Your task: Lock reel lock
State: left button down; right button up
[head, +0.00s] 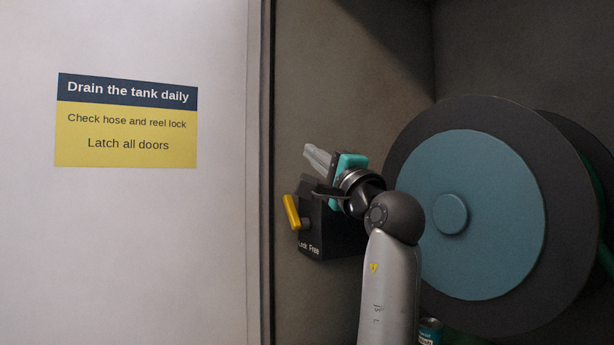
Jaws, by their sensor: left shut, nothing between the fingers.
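The reel lock is a dark box (335,236) on the cabinet's inner wall, with a yellow lever (292,211) at its left side. The lever tilts up and to the left from its pivot. The words at the box's lower front read "Lock" at left, partly unclear, and "Free" at right. My left gripper (317,158) is shut and empty, just above the box and up and right of the lever, apart from the lever. My wrist hides the box's right upper part.
A large hose reel (490,205) with a blue disc and dark rim fills the right side, close to my arm. A pale panel (150,250) with a sign (126,121) is at left, beside the cabinet's edge (266,180).

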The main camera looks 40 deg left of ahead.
pick_arm(q)
jog(key=d+r, duration=0.1)
jog(key=s+d+r, duration=0.1)
jog(key=r, duration=0.1)
jog(key=shift+d+b, duration=0.25)
jog(key=shift+b, duration=0.05)
pick_arm(e)
jog(key=a, duration=0.1)
jog(key=w+a+f, duration=0.1)
jog(key=shift+a, duration=0.35)
pick_arm(q)
jog(key=shift+s, duration=0.1)
pick_arm(e)
jog(key=shift+s+d, duration=0.15)
jog(key=shift+d, duration=0.05)
